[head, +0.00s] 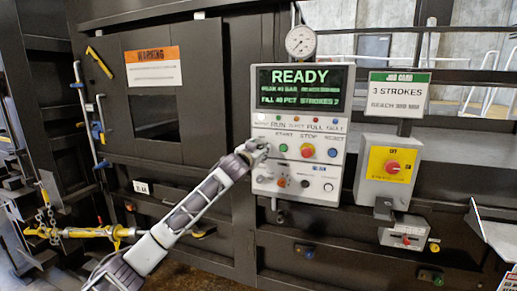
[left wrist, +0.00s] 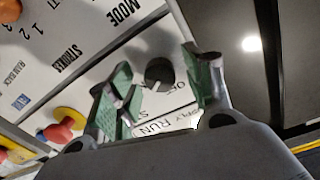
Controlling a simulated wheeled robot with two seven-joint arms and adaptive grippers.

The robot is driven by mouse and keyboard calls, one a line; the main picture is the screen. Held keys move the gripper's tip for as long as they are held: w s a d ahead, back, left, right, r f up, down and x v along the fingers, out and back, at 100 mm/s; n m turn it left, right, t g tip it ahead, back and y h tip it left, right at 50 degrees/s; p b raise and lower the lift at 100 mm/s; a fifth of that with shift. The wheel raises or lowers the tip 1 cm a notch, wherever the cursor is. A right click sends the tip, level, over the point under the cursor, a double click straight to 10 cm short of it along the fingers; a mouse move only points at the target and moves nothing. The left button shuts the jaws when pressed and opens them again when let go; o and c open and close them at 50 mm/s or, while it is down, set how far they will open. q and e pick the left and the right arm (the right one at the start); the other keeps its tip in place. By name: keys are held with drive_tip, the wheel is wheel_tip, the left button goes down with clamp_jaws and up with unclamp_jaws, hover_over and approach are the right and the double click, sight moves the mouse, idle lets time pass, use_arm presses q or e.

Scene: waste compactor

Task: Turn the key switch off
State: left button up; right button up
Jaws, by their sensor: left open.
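The key switch is most likely the round black knob (left wrist: 158,74) on the white control panel in the left wrist view, beside partly covered lettering that starts with "O". My left gripper (head: 260,149) is at the left side of the control panel (head: 302,160) in the head view and covers that spot, so the knob cannot be made out there. In the left wrist view my left gripper (left wrist: 160,78) is open. Its green-padded fingers stand on either side of the knob, with visible gaps. My right gripper is not in view.
The panel also bears a green START button (head: 283,148), a red STOP button (head: 307,150) and a lit READY screen (head: 305,88). A gauge (head: 300,41) stands above.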

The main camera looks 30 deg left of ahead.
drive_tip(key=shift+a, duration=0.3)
use_arm(q)
drive_tip(key=c, duration=1)
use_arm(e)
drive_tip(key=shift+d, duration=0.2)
